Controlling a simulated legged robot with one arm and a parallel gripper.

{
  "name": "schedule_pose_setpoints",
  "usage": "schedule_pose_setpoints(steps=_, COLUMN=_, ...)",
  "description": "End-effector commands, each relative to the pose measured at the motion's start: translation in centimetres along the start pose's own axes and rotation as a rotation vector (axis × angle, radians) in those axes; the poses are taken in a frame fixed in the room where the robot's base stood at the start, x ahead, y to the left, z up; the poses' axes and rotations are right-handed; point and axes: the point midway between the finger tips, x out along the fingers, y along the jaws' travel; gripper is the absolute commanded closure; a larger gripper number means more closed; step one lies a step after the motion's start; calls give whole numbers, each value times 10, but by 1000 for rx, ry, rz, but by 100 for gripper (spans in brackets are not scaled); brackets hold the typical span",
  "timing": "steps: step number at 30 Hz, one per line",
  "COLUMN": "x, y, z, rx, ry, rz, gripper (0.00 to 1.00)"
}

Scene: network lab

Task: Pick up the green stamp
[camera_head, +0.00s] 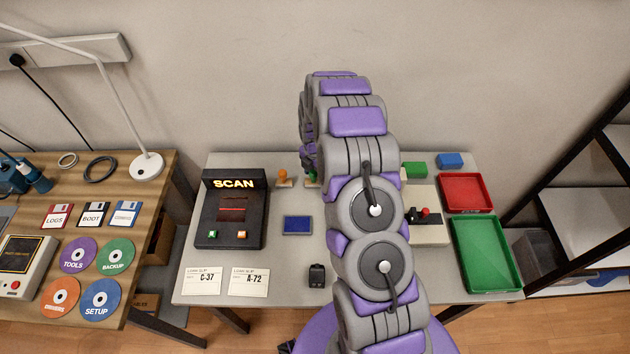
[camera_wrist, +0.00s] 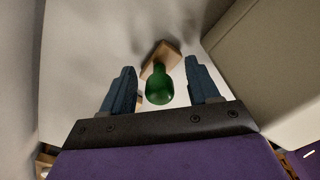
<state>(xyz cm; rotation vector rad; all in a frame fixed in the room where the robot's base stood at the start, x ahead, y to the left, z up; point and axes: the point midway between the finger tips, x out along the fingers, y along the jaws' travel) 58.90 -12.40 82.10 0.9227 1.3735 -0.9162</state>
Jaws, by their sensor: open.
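The green stamp (camera_wrist: 159,86) has a rounded green handle and a wooden base, and shows in the middle of the wrist view. My gripper (camera_wrist: 160,68) is open, with one blue finger on each side of the green handle. Gaps show between the handle and both fingers. In the head view my arm hides most of the gripper and the stamp; only a sliver of the stamp (camera_head: 311,182) shows at the arm's left edge.
An orange-handled stamp (camera_head: 283,178) stands just left of my gripper. A scanner (camera_head: 233,211), a blue pad (camera_head: 297,225) and label slips lie on the grey table (camera_head: 300,265). Red (camera_head: 466,193) and green (camera_head: 487,253) trays are at right. The wall (camera_head: 230,90) is close behind.

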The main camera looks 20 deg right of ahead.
Motion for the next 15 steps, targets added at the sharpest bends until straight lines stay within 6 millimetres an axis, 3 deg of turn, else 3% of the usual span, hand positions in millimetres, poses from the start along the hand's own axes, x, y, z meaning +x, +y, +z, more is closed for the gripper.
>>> schedule_pose_setpoints(steps=4, x=-2, y=1, z=-2, rx=0, ry=-3, rz=0, gripper=39)
schedule_pose_setpoints(steps=15, x=-2, y=0, z=0, rx=-1, ry=0, rz=1, gripper=75)
